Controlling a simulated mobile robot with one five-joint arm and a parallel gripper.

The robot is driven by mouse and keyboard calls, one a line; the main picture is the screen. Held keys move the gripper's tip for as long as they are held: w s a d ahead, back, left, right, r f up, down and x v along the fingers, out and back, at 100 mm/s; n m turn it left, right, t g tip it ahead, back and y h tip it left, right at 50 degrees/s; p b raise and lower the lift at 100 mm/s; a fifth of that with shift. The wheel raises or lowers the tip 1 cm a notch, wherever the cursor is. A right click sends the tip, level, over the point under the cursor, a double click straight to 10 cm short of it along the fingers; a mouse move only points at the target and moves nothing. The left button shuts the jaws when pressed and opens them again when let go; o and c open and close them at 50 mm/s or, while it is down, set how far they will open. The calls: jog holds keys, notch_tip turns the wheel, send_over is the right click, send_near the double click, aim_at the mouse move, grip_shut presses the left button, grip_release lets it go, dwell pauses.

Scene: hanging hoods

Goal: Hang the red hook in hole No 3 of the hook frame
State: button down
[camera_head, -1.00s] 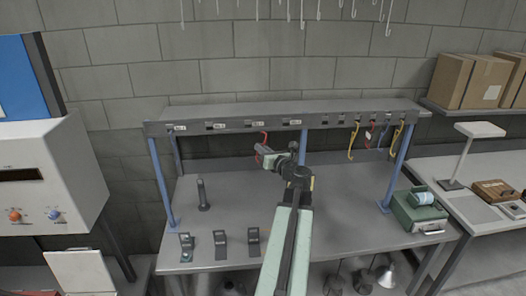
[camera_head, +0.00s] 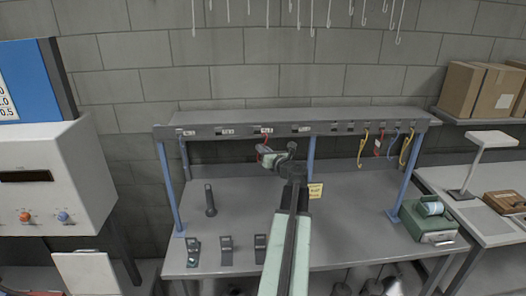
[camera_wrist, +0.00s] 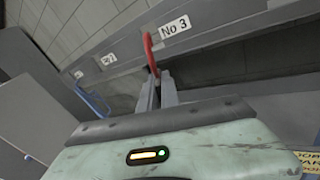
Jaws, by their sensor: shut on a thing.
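The red hook (camera_wrist: 151,52) is gripped near its lower end between the fingers of my gripper (camera_wrist: 158,90). In the wrist view its curved top overlaps the front of the hook frame (camera_wrist: 215,33), just left of the "No 3" label (camera_wrist: 174,27). I cannot tell whether its tip is inside the hole. In the head view the red hook (camera_head: 262,148) shows small, just below the frame's beam (camera_head: 345,128) under the third label (camera_head: 266,130). My gripper (camera_head: 264,153) is shut on it.
Yellow, red and blue hooks (camera_head: 362,150) hang at the frame's right end. Blue posts (camera_head: 169,190) carry the frame over a grey table (camera_head: 345,215). Black stands (camera_head: 226,250) are at the table's front left, and a green box (camera_head: 428,222) is at the right.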

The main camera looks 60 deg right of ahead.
jog(key=shift+w+d, duration=0.25)
jog(key=shift+w, duration=0.25)
dwell(0.3)
jog(key=shift+x, duration=1.05)
jog(key=shift+x, duration=1.5)
jog(key=shift+f+b, duration=1.3)
jog(key=shift+b, duration=0.05)
jog(key=c, duration=1.5)
grip_release()
jog(key=shift+s, duration=0.15)
